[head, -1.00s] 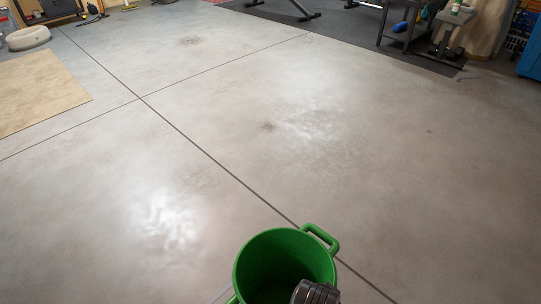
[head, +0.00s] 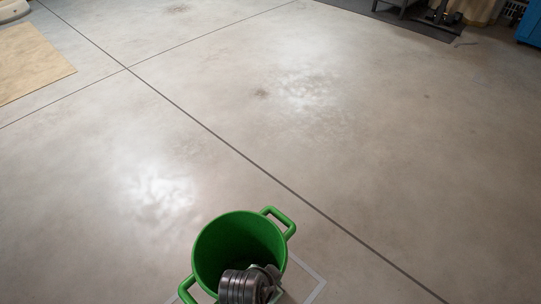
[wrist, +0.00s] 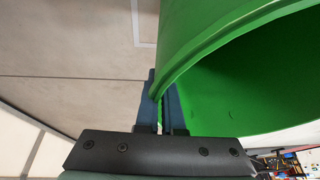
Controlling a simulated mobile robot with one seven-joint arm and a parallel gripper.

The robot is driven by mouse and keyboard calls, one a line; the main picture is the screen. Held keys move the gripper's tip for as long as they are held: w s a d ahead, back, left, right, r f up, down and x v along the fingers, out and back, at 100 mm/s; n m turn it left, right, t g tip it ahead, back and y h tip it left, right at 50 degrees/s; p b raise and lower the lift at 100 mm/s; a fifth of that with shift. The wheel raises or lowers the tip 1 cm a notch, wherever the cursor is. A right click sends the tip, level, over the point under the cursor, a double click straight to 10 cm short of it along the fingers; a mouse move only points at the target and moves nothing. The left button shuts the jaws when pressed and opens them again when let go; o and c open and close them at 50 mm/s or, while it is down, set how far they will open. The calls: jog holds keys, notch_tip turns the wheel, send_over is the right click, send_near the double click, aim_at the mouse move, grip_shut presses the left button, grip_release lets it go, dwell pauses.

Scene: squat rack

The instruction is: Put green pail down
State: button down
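The green pail (head: 240,238) is upright at the bottom of the head view, with its open mouth and two side handles showing. It looks empty as far as I can see inside. In the wrist view, the pail (wrist: 215,60) fills the upper right. My gripper (wrist: 158,98) has one finger on each side of the pail's rim and is shut on it. In the head view, my dark wrist covers the pail's near side. The pail's base is hidden, so I cannot tell whether it touches the floor.
A pale outline (head: 312,281) is marked on the floor around the pail's place in the head view. The concrete floor (head: 300,140) ahead is clear. A tan mat (head: 32,65) lies at far left. Gym equipment (head: 440,18) stands on a dark mat at the back right.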

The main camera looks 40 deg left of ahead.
notch_tip(320, 180, down, 6)
jog(key=b, duration=0.3)
jog(key=shift+w, duration=0.1)
jog(key=shift+f, duration=0.15)
jog(key=c, duration=1.5)
grip_release()
jog(key=shift+f, duration=0.1)
jog(key=o, duration=0.5)
jog(key=shift+c, duration=0.2)
jog(key=p+v, duration=0.7)
jog(key=v, duration=0.5)
